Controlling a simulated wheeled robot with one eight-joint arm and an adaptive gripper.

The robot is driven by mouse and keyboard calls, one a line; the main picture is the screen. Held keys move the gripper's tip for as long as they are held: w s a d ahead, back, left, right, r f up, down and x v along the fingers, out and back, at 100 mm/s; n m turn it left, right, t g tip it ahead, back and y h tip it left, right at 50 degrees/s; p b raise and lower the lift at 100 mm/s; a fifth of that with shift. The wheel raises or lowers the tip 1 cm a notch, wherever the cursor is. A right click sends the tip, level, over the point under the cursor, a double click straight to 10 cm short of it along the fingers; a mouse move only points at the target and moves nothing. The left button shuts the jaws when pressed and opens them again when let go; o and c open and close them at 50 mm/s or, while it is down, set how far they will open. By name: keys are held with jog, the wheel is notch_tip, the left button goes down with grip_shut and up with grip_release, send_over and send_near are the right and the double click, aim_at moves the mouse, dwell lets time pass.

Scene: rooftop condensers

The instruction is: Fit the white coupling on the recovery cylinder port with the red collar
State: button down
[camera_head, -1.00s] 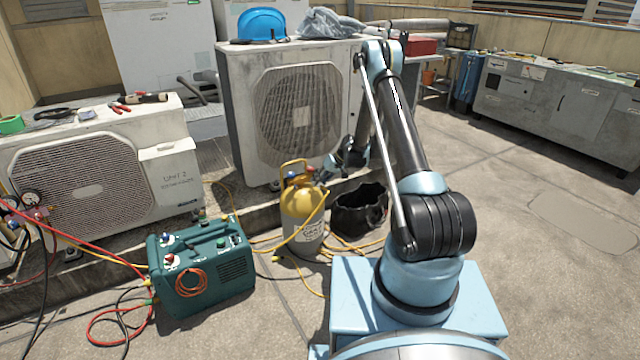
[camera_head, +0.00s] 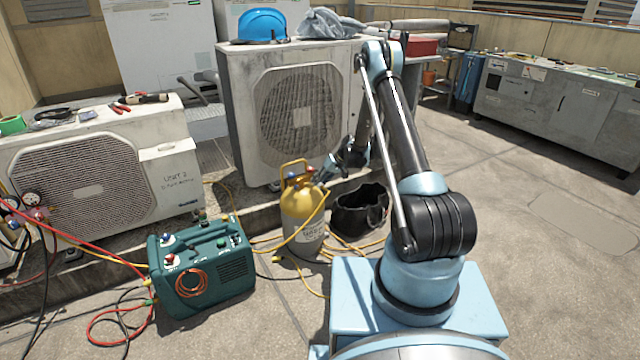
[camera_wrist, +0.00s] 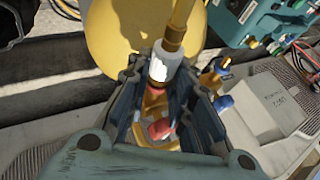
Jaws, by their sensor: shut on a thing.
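The recovery cylinder (camera_head: 303,222), yellow above and grey below, stands upright on the ground under a yellow handle. My gripper (camera_head: 322,178) is at the right of its top. In the wrist view my gripper (camera_wrist: 160,72) is shut on the white coupling (camera_wrist: 159,66), at the end of a yellow hose (camera_wrist: 176,28). A brass valve (camera_wrist: 154,104) shows between my fingers below the coupling, with the red collar (camera_wrist: 160,128) beside it. A blue part (camera_wrist: 223,103) lies just outside my right finger. I cannot tell whether the coupling touches the port; my fingers hide part of it.
A black bucket (camera_head: 358,210) stands close right of the cylinder. A green recovery machine (camera_head: 202,268) is at its left, with yellow hoses on the ground between. A large condenser (camera_head: 290,110) stands behind. The ground at the right is clear.

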jog(key=shift+w+a, duration=0.25)
jog(key=shift+w, duration=0.1)
dwell(0.7)
jog(key=c, duration=1.3)
grip_release()
jog(key=shift+c, duration=0.2)
jog(key=s+d, duration=0.4)
jog(key=s, duration=0.2)
jog(key=shift+s+d, duration=0.15)
jog(key=shift+r, duration=0.15)
